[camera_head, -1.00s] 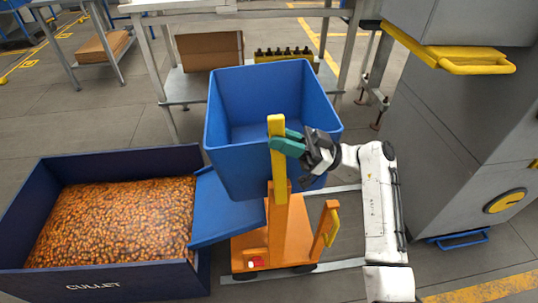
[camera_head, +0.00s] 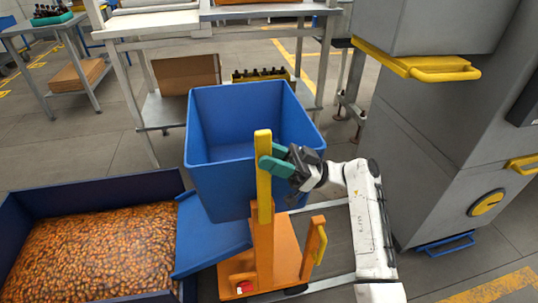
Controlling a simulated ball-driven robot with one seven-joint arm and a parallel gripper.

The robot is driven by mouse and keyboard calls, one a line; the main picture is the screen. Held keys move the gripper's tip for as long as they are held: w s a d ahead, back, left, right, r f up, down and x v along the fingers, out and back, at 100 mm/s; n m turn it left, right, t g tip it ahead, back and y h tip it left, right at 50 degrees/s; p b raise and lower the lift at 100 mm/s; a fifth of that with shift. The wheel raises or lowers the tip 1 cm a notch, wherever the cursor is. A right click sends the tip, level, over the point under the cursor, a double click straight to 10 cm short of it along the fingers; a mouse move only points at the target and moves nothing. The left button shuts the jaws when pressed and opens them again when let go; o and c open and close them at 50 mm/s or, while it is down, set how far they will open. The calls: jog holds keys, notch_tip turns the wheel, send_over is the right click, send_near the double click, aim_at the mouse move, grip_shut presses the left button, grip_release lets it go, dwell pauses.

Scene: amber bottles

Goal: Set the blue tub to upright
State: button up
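The blue tub (camera_head: 222,178) sits on an orange tipping stand (camera_head: 283,245) in the middle of the view. Its open mouth faces up and it looks close to upright, leaning slightly at most; its inside looks empty. A yellow lever (camera_head: 264,205) stands nearly vertical in front of the tub. My gripper (camera_head: 271,160), with teal fingers, comes from the right at the lever's upper part. The rear fingertip is hidden.
A grey machine (camera_head: 440,150) stands at right. A workbench (camera_head: 150,25) with a cardboard box (camera_head: 187,74) is behind.

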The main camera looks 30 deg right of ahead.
jog(key=b+v, duration=0.2)
jog(key=v, duration=0.8)
jog(key=shift+d+f, duration=0.15)
jog(key=shift+d, duration=0.15)
jog(key=shift+s+d, duration=0.1)
jog(key=shift+s, duration=0.05)
dwell(0.4)
